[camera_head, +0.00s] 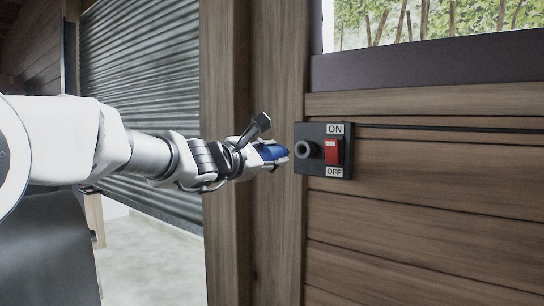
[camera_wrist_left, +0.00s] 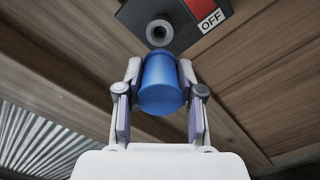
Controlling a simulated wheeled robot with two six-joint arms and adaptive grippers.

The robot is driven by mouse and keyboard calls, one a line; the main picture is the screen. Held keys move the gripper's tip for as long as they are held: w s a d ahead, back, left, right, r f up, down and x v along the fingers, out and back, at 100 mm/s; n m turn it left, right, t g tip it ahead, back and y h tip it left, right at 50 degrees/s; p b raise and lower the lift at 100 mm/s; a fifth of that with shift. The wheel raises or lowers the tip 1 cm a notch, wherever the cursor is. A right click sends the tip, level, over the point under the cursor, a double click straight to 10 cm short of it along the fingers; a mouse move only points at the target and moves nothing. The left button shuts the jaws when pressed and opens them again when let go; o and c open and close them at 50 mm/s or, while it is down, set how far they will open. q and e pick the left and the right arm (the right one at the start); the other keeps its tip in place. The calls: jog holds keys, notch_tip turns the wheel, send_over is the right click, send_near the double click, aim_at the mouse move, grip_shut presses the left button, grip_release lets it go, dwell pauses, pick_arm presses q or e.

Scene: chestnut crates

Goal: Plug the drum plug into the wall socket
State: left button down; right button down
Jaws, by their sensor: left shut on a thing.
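A black socket plate (camera_head: 313,165) is fixed on the wooden wall, with a round grey socket (camera_head: 303,149) on its left side. The socket also shows at the top of the left wrist view (camera_wrist_left: 159,32). My left gripper (camera_head: 275,154) is shut on the blue drum plug (camera_head: 270,153). The plug fills the space between the fingers in the left wrist view (camera_wrist_left: 160,84). Its far end faces the socket, with a small gap showing in the head view. The plug's front face is hidden. My right gripper is not in view.
A red switch (camera_head: 332,150) with ON and OFF labels sits right of the socket on the same plate. A black cable (camera_head: 440,128) runs right from it. A wooden post (camera_head: 226,230) and corrugated metal (camera_head: 140,60) stand at left. A window (camera_head: 430,25) is above.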

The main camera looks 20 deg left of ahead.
aim_at(287, 152)
pick_arm(q)
jog(key=shift+s, duration=0.1)
jog(key=shift+w+r, duration=0.1)
jog(key=shift+w, duration=0.15)
jog(key=shift+p+x, duration=0.65)
jog(key=shift+x, duration=1.95)
jog(key=shift+d+b, duration=0.1)
jog(key=shift+b, duration=0.2)
